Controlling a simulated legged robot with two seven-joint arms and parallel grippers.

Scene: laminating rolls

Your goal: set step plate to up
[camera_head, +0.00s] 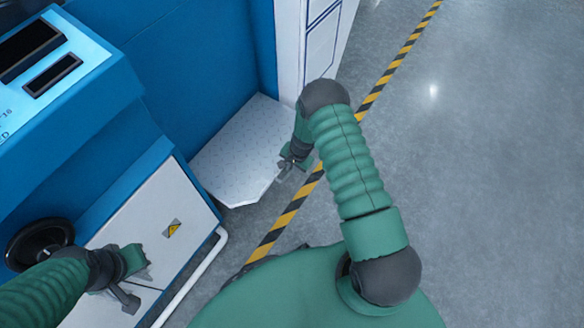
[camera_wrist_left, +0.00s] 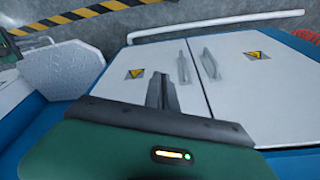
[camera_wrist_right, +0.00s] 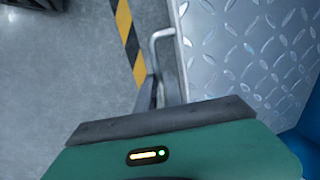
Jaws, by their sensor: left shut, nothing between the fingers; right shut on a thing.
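The step plate (camera_head: 238,150) is a light grey diamond-tread metal panel beside the blue machine. It appears to lie roughly flat, its tread surface facing up. It also shows in the left wrist view (camera_wrist_left: 62,68) and in the right wrist view (camera_wrist_right: 245,50). A bent metal handle (camera_wrist_right: 162,36) is at its edge. My right gripper (camera_head: 286,166) is at the plate's outer edge, shut on this handle; its fingers show in the right wrist view (camera_wrist_right: 160,90). My left gripper (camera_head: 134,280) is shut and empty in front of the white cabinet doors (camera_wrist_left: 160,55).
The blue machine (camera_head: 185,65) fills the left, with a black handwheel (camera_head: 38,243) and a white rail (camera_head: 195,275) low down. A white cabinet (camera_head: 318,40) stands behind the plate. A yellow-black floor stripe (camera_head: 385,75) runs past; the floor to the right is clear.

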